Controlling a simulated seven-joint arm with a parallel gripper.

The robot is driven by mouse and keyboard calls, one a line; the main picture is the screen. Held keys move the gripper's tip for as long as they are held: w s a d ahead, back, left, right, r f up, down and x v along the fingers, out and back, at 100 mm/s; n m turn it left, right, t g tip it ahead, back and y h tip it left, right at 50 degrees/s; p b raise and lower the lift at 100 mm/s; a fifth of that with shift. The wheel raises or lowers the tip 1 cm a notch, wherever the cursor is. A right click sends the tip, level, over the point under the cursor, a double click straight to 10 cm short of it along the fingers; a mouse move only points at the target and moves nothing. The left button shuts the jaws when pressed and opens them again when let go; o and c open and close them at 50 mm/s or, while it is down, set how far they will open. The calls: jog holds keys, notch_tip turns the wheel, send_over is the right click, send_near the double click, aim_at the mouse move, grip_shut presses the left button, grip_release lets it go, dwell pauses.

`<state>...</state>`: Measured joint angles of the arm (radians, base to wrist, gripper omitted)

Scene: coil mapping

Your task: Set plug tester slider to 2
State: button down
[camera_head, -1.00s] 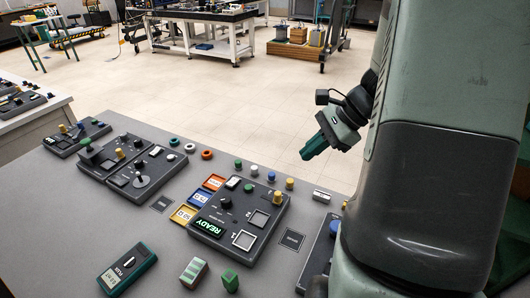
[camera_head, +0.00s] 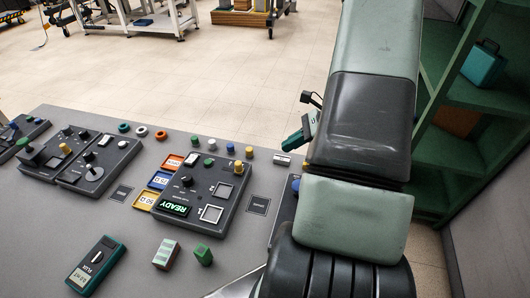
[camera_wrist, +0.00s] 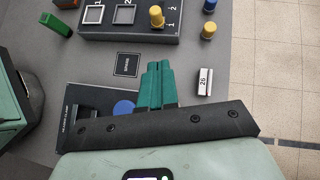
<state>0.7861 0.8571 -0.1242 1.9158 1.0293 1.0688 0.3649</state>
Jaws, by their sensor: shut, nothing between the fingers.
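A dark grey panel (camera_head: 225,215) with a lit READY display stands mid-table. A yellow knob (camera_head: 238,166) sits at its far right corner. In the wrist view this yellow knob (camera_wrist: 157,18) stands beside printed numerals 1 and 2. Its exact setting is too small to tell. I cannot read which device is the plug tester. A teal handheld meter (camera_head: 97,265) lies near the front left. My gripper (camera_wrist: 154,66) has its green fingers shut and empty, apart from the knob, above the table. In the head view my gripper (camera_head: 290,142) is mostly hidden by my arm.
A panel with a blue round part (camera_wrist: 123,107) lies under my gripper. A block marked 26 (camera_wrist: 204,82) and a loose yellow peg (camera_wrist: 208,30) are nearby. Green shelves (camera_head: 470,110) stand at right.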

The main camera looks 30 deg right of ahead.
send_near(242, 168)
jog(key=f, duration=0.3)
jog(key=shift+w+a+f, duration=0.15)
jog(key=shift+w+f, duration=0.15)
jog(key=shift+w+a+r, duration=0.15)
jog(key=shift+w+a, duration=0.5)
jog(key=shift+a, duration=0.35)
jog(key=shift+w+a, duration=0.35)
jog(key=shift+a, duration=0.25)
jog(key=shift+w+a, duration=1.6)
jog(key=shift+a, duration=0.05)
